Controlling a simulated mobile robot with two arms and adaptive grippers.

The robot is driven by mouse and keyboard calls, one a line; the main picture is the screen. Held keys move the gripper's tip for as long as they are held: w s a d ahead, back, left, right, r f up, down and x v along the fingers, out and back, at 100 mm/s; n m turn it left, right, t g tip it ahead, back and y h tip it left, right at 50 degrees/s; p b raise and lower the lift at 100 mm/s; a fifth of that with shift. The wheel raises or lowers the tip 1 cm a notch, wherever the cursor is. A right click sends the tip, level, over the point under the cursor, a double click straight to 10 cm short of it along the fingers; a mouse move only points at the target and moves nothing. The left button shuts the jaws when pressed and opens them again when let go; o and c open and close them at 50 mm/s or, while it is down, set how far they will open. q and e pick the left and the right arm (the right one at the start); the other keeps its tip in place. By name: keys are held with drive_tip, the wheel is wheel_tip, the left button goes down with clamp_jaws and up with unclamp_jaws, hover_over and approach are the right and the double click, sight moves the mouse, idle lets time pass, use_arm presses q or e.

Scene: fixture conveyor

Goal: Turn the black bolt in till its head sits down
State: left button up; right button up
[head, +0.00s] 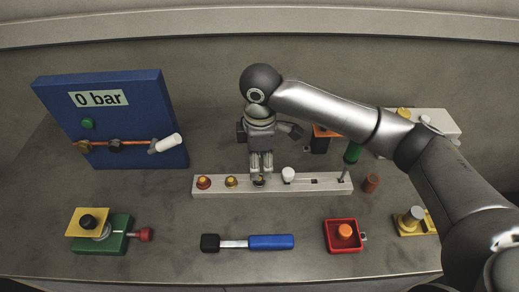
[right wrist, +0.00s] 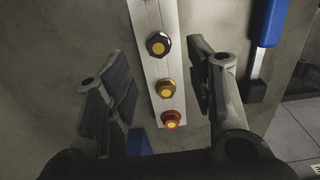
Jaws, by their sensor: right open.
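The black bolt (right wrist: 159,44) stands in a pale bar (right wrist: 150,15), its hexagonal head with a yellow centre facing the right wrist camera. In the head view the black bolt (head: 259,182) shows only in part below my right gripper (head: 261,171), which points down over the bar (head: 215,188). In the right wrist view the fingers of my right gripper (right wrist: 160,70) are spread wide, one on each side of the bar, with nothing between them touched. Whether the bolt's head meets the bar is not clear. My left gripper is not in view.
A yellow bolt (head: 231,182) and an orange bolt (head: 204,182) stand left of the black one; a white-capped piece (head: 288,174) stands close on its right. A blue-handled tool (head: 270,242) and a red tray (head: 329,248) lie in front. A blue gauge panel (head: 150,90) stands back left.

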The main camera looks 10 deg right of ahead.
sight(260, 178)
wheel_tip(260, 178, down, 7)
drive_tip(key=shift+w+r, duration=0.1)
drive_tip(key=shift+w, duration=0.05)
drive_tip(key=c, duration=1.1)
drive_tip(key=m+p, duration=0.3)
drive_tip(key=p, duration=0.1)
drive_tip(key=m+p, duration=0.3)
drive_tip(key=p, duration=0.1)
drive_tip(key=m+p, duration=0.2)
drive_tip(key=p, duration=0.2)
drive_tip(key=shift+r+m, duration=0.25)
drive_tip(key=shift+m, duration=0.15)
drive_tip(key=shift+f+m+p, duration=0.1)
drive_tip(key=shift+m+p, duration=0.2)
drive_tip(key=shift+p, duration=0.25)
drive_tip(key=shift+f+m, duration=0.25)
drive_tip(key=shift+m, duration=0.05)
